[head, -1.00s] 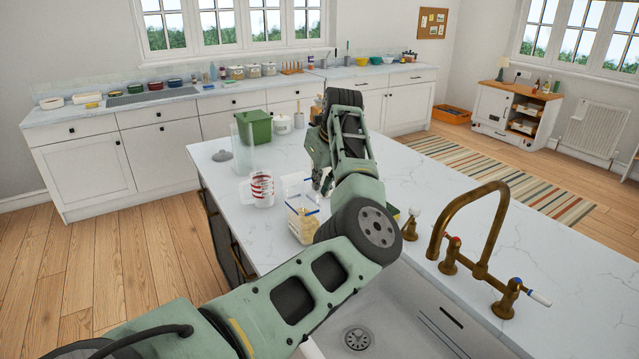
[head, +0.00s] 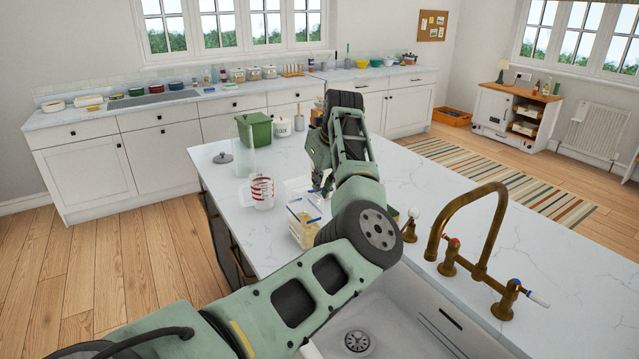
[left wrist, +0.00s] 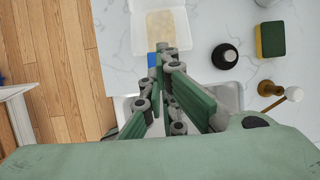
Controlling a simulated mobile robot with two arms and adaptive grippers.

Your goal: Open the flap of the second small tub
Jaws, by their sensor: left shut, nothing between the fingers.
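A small clear tub (head: 304,232) with pale yellow contents and blue along its edge stands on the island counter, near the sink. A clear panel rises at its far side; I cannot tell for sure how far the flap is open. In the left wrist view the tub (left wrist: 160,22) is at the top, with a blue piece at its near edge. My left gripper (head: 326,184) is over the counter beside the tub, partly hidden by my own arm. In the left wrist view its shut fingertips (left wrist: 165,50) are at the tub's near edge, with nothing between them. My right gripper is out of view.
A measuring jug (head: 262,192), a tall clear container (head: 242,160), a green bin (head: 256,130) and a grey lid (head: 222,157) stand behind the tub. The brass tap (head: 480,235) and sink (head: 420,310) are to the right. A sponge (left wrist: 270,40) lies near a black round object (left wrist: 224,56).

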